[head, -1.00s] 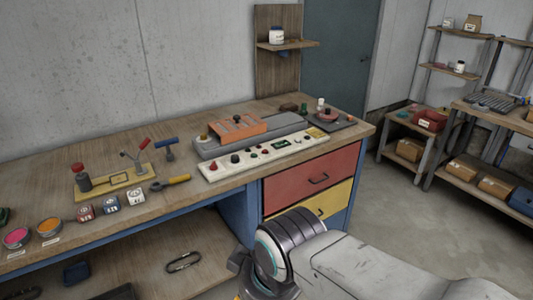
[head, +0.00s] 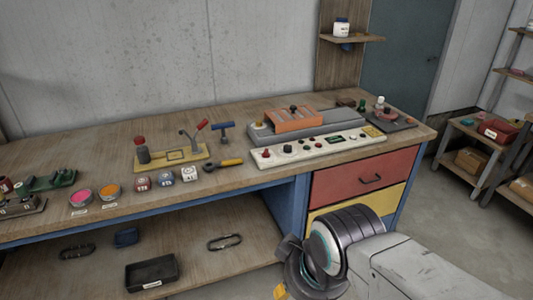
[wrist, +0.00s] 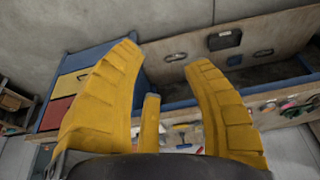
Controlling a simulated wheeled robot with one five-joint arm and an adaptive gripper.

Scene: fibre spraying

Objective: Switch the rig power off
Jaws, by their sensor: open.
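A long white control panel (head: 318,147) with several knobs, buttons and a small green display lies along the bench's front edge in the head view. A red knob (head: 265,153) is at its left end. Which control is the rig power switch I cannot tell. Behind the panel is a grey rig bed (head: 345,127) with an orange block (head: 297,119) on it.
Red and yellow drawers (head: 360,177) are below the panel. Shelves stand at right; floor between is clear.

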